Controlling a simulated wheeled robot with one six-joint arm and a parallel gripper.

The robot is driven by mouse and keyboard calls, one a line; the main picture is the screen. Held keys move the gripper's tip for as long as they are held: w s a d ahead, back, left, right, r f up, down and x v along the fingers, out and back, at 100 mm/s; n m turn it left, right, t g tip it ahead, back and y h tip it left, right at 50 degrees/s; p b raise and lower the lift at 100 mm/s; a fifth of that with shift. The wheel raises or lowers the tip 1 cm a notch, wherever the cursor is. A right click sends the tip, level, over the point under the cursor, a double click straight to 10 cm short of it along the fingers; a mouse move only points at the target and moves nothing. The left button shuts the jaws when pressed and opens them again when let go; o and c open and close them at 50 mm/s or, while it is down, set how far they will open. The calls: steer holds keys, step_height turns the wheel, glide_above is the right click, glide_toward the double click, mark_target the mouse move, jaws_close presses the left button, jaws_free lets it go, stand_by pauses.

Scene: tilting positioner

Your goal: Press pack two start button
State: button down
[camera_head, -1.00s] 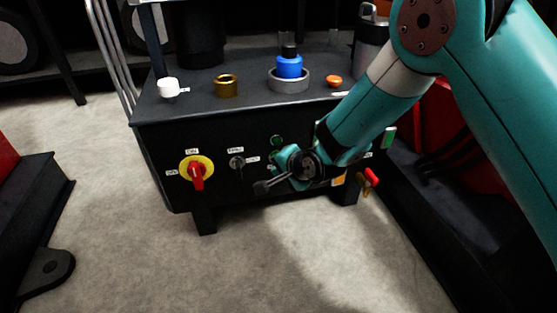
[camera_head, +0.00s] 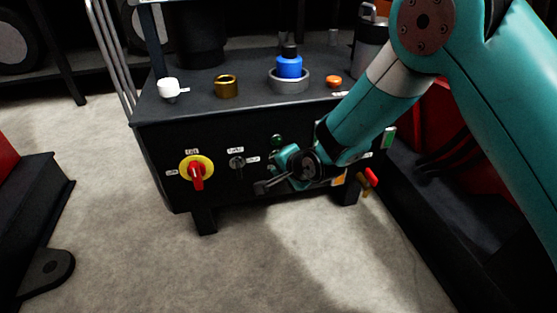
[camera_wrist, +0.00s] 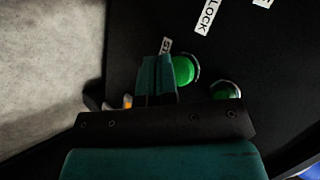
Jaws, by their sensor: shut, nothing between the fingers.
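The dark front panel of the cart (camera_head: 220,190) carries the controls. A green round control (camera_head: 277,140) shows just above my gripper (camera_head: 285,158). In the wrist view a bright green round button (camera_wrist: 184,70) sits right beside my gripper's fingertips (camera_wrist: 157,62), partly covered by them. A white label (camera_wrist: 165,45) starting with "ST" is partly hidden at the tips. A second green round control (camera_wrist: 225,90) lies further right. My gripper is shut and empty, close to the panel; I cannot tell if it touches. No pack number is readable.
A red-and-yellow rotary switch (camera_head: 197,172) and a black selector (camera_head: 237,163) are left of my gripper. A red-handled valve (camera_head: 371,177) is at the right. A blue-topped item (camera_head: 289,68), a brass ring (camera_head: 226,86) and a white knob (camera_head: 168,88) stand on top.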

steer(key=shift+w+a, duration=0.1)
steer(key=shift+w, duration=0.25)
steer(key=shift+w+a, duration=0.15)
steer(key=shift+w, duration=0.3)
stand_by(0.6)
steer(key=shift+s+p, duration=0.15)
steer(key=shift+p, duration=0.15)
steer(key=shift+s+d+p, duration=0.25)
steer(key=shift+s+p, duration=0.05)
steer(key=shift+s, duration=0.4)
steer(key=s, duration=0.2)
steer(key=s+d+p, duration=0.1)
steer(key=s, duration=0.2)
steer(key=shift+d, duration=0.2)
steer(key=shift+w+r, duration=0.1)
stand_by(0.5)
